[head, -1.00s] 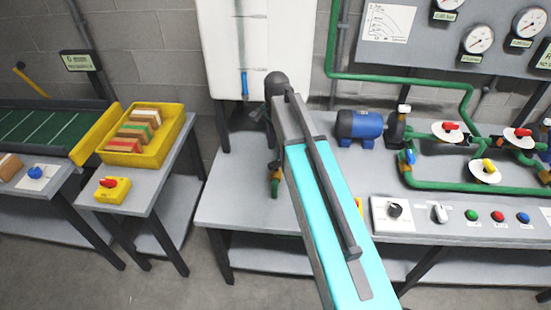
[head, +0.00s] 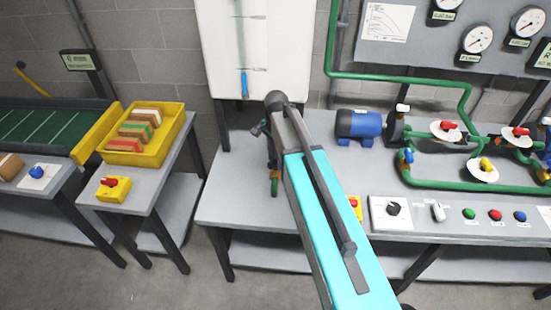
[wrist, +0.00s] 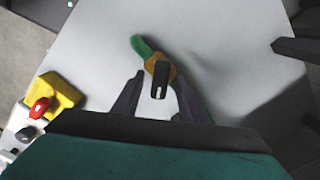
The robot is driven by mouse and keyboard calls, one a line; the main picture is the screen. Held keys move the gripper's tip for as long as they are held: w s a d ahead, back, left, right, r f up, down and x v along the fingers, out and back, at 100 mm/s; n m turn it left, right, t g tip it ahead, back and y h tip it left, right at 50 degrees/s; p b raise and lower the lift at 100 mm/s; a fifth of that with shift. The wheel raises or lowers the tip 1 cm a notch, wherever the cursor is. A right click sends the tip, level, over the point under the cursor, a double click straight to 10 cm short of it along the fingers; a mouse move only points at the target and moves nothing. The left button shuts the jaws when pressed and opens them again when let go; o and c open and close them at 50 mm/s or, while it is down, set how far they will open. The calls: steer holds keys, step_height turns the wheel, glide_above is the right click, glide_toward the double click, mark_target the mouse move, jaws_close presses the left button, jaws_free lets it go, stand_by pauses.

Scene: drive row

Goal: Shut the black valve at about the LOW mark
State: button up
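The black valve's handle (wrist: 160,80) shows in the wrist view, on a brass-coloured body (wrist: 151,67) with a green pipe (wrist: 139,45) beside it. My gripper (wrist: 157,98) is open, with one finger on each side of the valve and visible gaps to the handle. I cannot tell how far above the handle the fingers are. In the head view the green pipe and brass part (head: 274,184) stand below the tank, and my arm hides much of the valve. The white tank (head: 222,55) has a blue level column (head: 244,84); its marks are too small to read.
A red-knobbed yellow box (head: 355,203) sits near the bench's front edge, right of my arm; it also shows in the wrist view (wrist: 62,92). A blue pump motor (head: 358,124) and green pipes stand to the right. The bench top (head: 232,205) left of the valve is clear.

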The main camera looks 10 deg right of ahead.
jaws_close()
steer(key=shift+m, duration=0.4)
steer(key=m, duration=0.3)
steer(key=shift+m, duration=1.9)
jaws_free()
steer(key=shift+r, duration=0.15)
